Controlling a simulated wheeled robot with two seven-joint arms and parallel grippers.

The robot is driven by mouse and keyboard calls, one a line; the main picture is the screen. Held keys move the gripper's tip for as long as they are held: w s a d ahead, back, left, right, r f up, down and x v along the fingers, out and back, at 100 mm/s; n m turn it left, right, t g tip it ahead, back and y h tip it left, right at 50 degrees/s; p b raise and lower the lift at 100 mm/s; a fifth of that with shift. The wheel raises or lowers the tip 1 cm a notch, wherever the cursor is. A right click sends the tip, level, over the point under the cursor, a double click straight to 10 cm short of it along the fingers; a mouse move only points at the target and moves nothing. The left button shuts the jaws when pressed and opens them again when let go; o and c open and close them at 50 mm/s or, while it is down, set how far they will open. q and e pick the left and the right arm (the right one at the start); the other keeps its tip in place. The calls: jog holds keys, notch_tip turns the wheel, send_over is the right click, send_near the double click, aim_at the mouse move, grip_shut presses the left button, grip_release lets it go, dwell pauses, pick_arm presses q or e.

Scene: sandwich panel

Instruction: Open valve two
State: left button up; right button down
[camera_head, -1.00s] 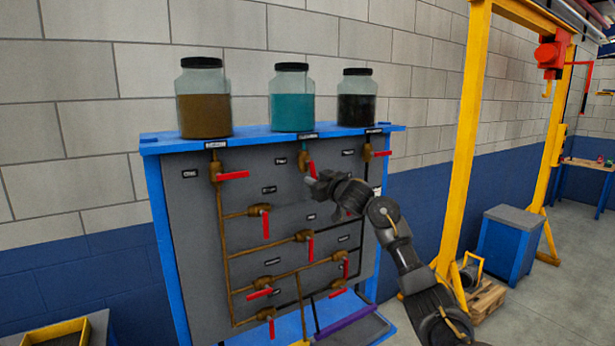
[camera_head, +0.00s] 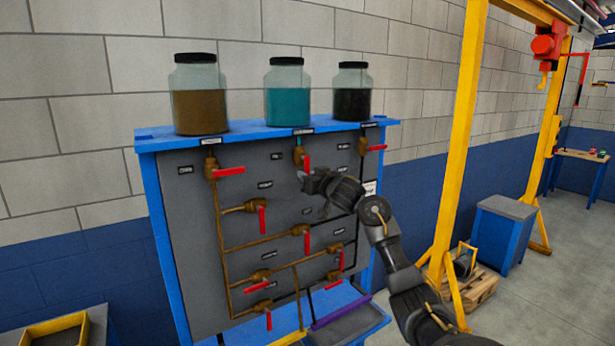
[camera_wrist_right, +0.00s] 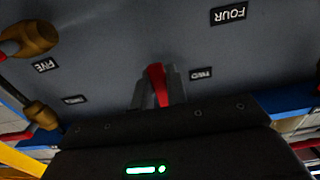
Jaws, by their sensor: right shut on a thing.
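The valve (camera_head: 299,155) under the teal jar has a brass body and a red handle (camera_head: 307,163). The handle's visible part points downward. My right gripper (camera_head: 307,181) is at this handle, in front of the grey panel (camera_head: 190,215). In the right wrist view, the red handle (camera_wrist_right: 156,76) lies between the two fingers, and my right gripper (camera_wrist_right: 158,92) is shut on it. A label reading TWO (camera_wrist_right: 201,73) is beside it. The lower end of the handle is hidden by the gripper in the head view. My left gripper is not in view.
Other red-handled valves surround it, including one at upper left (camera_head: 227,171) and one at upper right (camera_head: 375,147). The brown jar (camera_head: 200,108), teal jar (camera_head: 290,105) and black jar (camera_head: 352,100) stand on top. A yellow gantry post (camera_head: 460,150) rises at right.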

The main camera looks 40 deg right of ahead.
jog(key=c, duration=1.4)
grip_release()
jog(key=b+v, duration=0.3)
jog(key=v, duration=0.8)
jog(key=shift+w, duration=0.1)
